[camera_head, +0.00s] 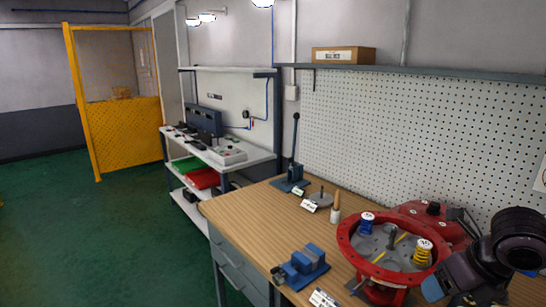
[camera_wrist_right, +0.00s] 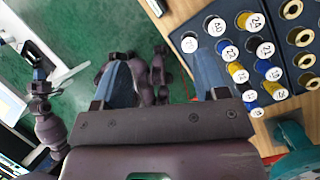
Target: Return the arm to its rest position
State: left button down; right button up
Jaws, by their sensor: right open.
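My right arm comes in at the lower right of the head view, and its gripper (camera_head: 434,288) is low beside the red round housing (camera_head: 352,255). In the right wrist view the two blue fingers of the right gripper (camera_wrist_right: 164,80) stand well apart with nothing between them; green floor and dark parts of my own body show beyond. A dark jointed arm, seemingly my left, shows at the left edge of the wrist view; its fingers are too small to read. The left arm does not show in the head view.
The wooden bench (camera_head: 245,207) carries a blue vise (camera_head: 301,267), a small press (camera_head: 290,178) and the red housing with blue and yellow springs. A dark tray (camera_wrist_right: 222,47) of numbered parts lies right of the fingers. Open green floor (camera_head: 110,225) is at left.

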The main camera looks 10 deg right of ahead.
jog(key=s+a+f+m+h, duration=0.1)
jog(key=s+a+f+m, duration=0.5)
jog(key=m, duration=0.6)
jog(key=s+a+f+m, duration=0.2)
jog(key=s+f+m, duration=0.2)
jog(key=f+m, duration=0.55)
jog(key=s+a+f+m+h, duration=0.1)
jog(key=s+a+f+m, duration=0.35)
jog(key=m, duration=0.95)
jog(key=w+f+t, duration=0.6)
jog(key=f+t, duration=0.1)
jog(key=f, duration=0.3)
jog(key=shift+w+d+n, duration=0.25)
jog(key=shift+d+n, duration=0.1)
jog(key=shift+d, duration=0.1)
